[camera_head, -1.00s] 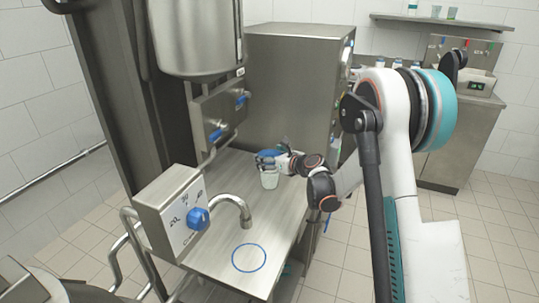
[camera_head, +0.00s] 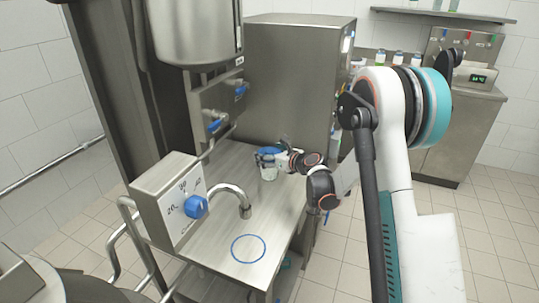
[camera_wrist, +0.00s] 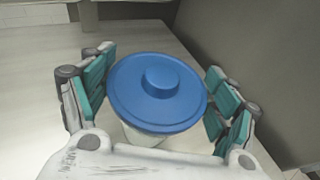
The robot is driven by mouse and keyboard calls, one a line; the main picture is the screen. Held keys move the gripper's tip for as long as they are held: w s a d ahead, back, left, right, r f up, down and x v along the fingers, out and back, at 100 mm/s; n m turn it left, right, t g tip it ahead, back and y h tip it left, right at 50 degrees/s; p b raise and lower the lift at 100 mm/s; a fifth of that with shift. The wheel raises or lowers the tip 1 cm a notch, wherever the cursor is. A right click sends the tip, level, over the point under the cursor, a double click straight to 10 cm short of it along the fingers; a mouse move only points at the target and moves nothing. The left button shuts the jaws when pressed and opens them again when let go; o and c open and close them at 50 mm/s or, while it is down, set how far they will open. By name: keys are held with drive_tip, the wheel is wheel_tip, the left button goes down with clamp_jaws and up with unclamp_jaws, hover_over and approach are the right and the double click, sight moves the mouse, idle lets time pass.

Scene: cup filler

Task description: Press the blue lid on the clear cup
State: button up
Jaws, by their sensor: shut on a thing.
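The blue lid (camera_wrist: 158,92) is a round disc with a raised knob in the wrist view. It lies between the two fingers of my gripper (camera_wrist: 158,95), which is shut on its edges from left and right. Below it shows part of the pale clear cup (camera_wrist: 143,137). In the head view the lid (camera_head: 270,150) is at the mouth of the cup (camera_head: 269,173), which stands upright on the steel counter. My gripper (camera_head: 272,157) comes in from the right there. Whether the lid is fully seated on the rim cannot be told.
A curved spout (camera_head: 243,200) and a dial box (camera_head: 170,203) stand at the front left of the counter. A blue ring (camera_head: 248,262) marks the counter's front. A tall steel cabinet (camera_head: 295,85) rises behind the cup. The counter (camera_head: 225,165) is clear left of the cup.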

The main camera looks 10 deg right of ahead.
drive_tip(key=shift+f, duration=0.4)
drive_tip(key=shift+c, duration=0.4)
drive_tip(key=shift+c, duration=0.2)
drive_tip(key=o, duration=0.8)
drive_tip(key=shift+s, duration=0.1)
drive_tip(key=v, duration=1.2)
drive_tip(key=shift+r, duration=0.1)
